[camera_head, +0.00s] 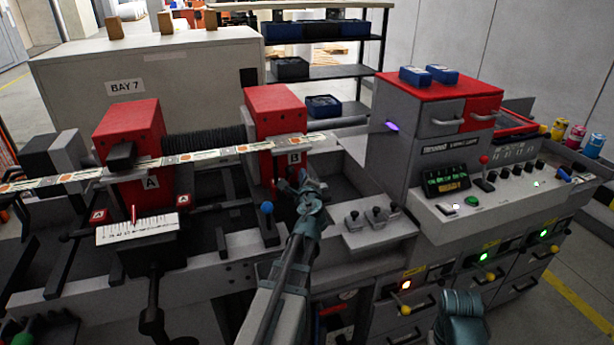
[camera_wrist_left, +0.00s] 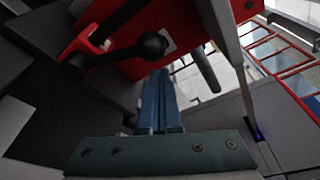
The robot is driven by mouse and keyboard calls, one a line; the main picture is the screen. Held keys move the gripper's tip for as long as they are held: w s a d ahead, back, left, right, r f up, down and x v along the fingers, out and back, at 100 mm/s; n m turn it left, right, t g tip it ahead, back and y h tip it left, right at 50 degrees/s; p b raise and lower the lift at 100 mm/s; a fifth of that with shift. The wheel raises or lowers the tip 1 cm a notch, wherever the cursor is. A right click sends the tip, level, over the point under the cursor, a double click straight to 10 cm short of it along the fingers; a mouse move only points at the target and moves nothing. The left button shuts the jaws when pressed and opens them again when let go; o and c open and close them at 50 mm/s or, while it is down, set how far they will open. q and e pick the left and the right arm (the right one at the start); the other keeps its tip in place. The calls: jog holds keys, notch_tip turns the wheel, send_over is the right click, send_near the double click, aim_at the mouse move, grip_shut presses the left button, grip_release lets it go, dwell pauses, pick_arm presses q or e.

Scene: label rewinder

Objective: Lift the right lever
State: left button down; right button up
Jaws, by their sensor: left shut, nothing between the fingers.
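My left gripper (camera_head: 308,188) is in front of the red unit B (camera_head: 274,112) at the middle of the head view. Its two blue fingers (camera_wrist_left: 160,98) are shut and empty in the left wrist view. A black ball-ended lever (camera_wrist_left: 152,45) is just beyond the fingertips there, in front of a red housing; I cannot tell whether they touch. In the head view this lever is mostly hidden by my gripper. A blue-knobbed lever (camera_head: 267,208) stands to the left of my gripper.
Several black knobs (camera_head: 376,213) sit on a grey block right of my left arm. The control panel (camera_head: 495,200) with a red-knobbed stick (camera_head: 484,160) is further right. The label web (camera_head: 200,156) runs across units A and B. A printed plate (camera_head: 137,229) is at left.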

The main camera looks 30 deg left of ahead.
pick_arm(q)
jog(key=shift+s+a+r+p, duration=0.35)
jog(key=shift+s+a+r, duration=0.05)
jog(key=shift+s+r, duration=0.05)
pick_arm(e)
jog(key=shift+r, duration=0.5)
pick_arm(q)
jog(key=s+d, duration=0.4)
jog(key=d, duration=0.4)
jog(key=shift+s+f, duration=0.15)
jog(key=shift+s, duration=0.25)
pick_arm(e)
jog(key=shift+w+d+f, duration=0.1)
jog(key=shift+w+d, duration=0.1)
jog(key=shift+d, duration=0.3)
jog(key=shift+w+d+f, duration=0.1)
jog(key=shift+w+d, duration=0.1)
jog(key=shift+d, duration=0.25)
pick_arm(q)
jog(key=shift+d, duration=0.15)
